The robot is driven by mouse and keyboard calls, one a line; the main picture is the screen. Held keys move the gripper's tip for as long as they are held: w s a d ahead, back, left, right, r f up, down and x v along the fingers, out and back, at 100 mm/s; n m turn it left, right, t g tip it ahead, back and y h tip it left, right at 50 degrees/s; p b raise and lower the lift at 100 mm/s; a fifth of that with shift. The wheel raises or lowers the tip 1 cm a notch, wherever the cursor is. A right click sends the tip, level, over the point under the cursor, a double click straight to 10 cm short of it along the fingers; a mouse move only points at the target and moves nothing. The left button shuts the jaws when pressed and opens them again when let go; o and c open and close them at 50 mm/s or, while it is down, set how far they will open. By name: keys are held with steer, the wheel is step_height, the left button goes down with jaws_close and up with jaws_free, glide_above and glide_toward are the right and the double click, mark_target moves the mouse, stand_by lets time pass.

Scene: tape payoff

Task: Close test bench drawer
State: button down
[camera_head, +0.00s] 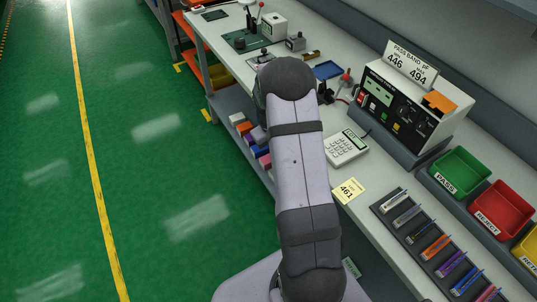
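The test bench (375,185) runs diagonally along the right, with a pale top. No drawer can be made out on its front. My arm covers part of the bench's front edge. A small green label (351,267) shows low on the front side beside my arm, and I cannot tell what it is fixed to. My arm reaches from the bottom of the view up over the bench edge. My gripper is hidden beyond the arm's far end, so its state and what it touches do not show.
A tester (410,105) with a pass band sign, a keypad device (346,148), a yellow note (348,190), a slotted tray (403,205), and green (459,170) and red (502,208) bins stand on the bench. Coloured boxes (262,152) sit on a lower shelf. The green floor (160,190) at left is clear.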

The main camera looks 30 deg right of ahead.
steer(key=shift+w+d+r, duration=0.1)
steer(key=shift+d+r, duration=0.05)
steer(key=shift+d, duration=0.15)
steer(key=c, duration=1.8)
jaws_free()
steer(key=shift+d, duration=0.1)
steer(key=shift+c, duration=0.2)
step_height(320, 180, up, 7)
steer(key=a+b, duration=0.1)
steer(key=shift+a+b, duration=0.3)
steer(key=shift+a, duration=0.05)
